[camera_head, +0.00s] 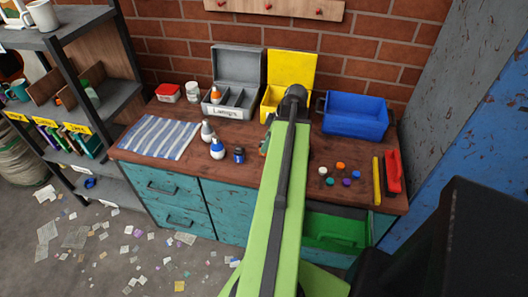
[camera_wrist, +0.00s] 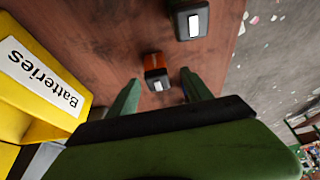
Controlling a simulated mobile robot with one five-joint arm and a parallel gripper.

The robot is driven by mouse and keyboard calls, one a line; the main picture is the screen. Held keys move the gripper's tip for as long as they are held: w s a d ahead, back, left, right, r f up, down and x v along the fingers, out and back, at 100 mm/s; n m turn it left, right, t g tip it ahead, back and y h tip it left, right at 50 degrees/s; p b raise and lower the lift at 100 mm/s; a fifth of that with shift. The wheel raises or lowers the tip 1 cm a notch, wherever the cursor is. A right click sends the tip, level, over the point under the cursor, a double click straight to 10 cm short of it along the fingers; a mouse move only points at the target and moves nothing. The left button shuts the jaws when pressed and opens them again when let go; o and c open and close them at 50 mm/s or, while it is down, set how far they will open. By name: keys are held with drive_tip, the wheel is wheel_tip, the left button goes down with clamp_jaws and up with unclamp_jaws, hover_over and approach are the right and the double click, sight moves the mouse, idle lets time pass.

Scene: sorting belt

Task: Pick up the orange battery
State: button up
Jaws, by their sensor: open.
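The orange battery (camera_wrist: 153,63), a short block with an orange end and a darker end with a pale patch, lies on the wooden bench in the wrist view. My gripper (camera_wrist: 160,77) is open, its two green fingers on either side of the battery's near end, with nothing between them gripped. I cannot tell whether the fingers touch the bench. In the head view my arm hides the orange battery and most of the gripper. The yellow box labelled Batteries (camera_wrist: 35,85) is at the left of the wrist view; its lid (camera_head: 291,68) stands open in the head view.
A dark battery-like block (camera_wrist: 190,20) lies beyond the orange one. An open green drawer (camera_head: 335,230) juts out below.

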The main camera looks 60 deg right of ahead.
drive_tip(key=b+x, duration=0.2)
drive_tip(key=x, duration=0.1)
drive_tip(key=b+x, duration=0.1)
drive_tip(key=shift+d+f, duration=0.25)
drive_tip(key=shift+r, duration=0.2)
clamp_jaws()
